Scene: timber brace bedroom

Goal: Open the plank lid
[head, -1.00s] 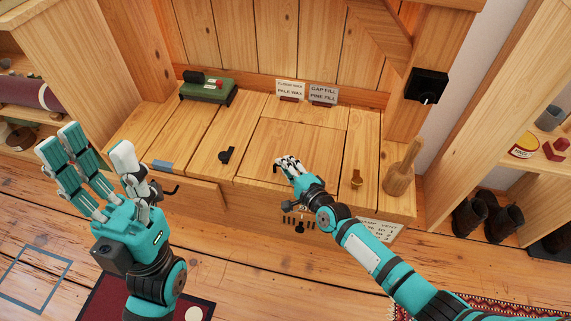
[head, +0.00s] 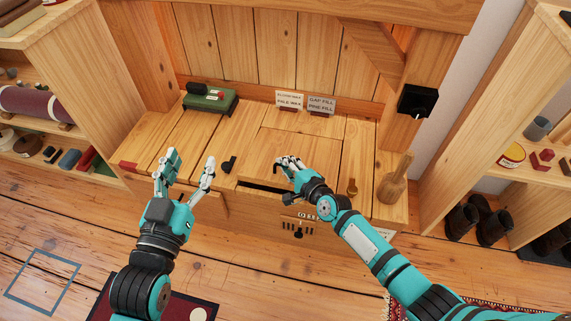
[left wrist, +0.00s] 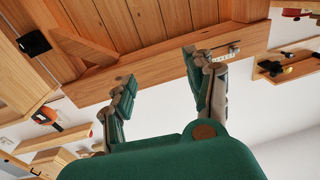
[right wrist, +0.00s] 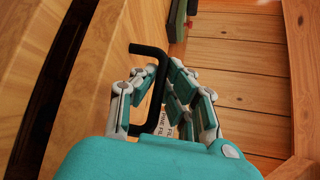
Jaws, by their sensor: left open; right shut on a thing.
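The plank lid (head: 312,150) is the wooden panel in the middle of the bench top. A dark gap (head: 262,186) runs along its front edge, so it is slightly raised there. My right gripper (head: 283,165) is at the lid's front part, shut on the black handle (right wrist: 160,62). In the right wrist view, the fingers of my right gripper (right wrist: 165,98) are around the handle bar. My left gripper (head: 189,165) is open and empty, in front of the left part of the bench. In the left wrist view, the fingers of my left gripper (left wrist: 160,78) are spread with nothing between them.
A green box (head: 210,100) and two label cards (head: 320,104) stand at the back of the bench. Shelves flank both sides.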

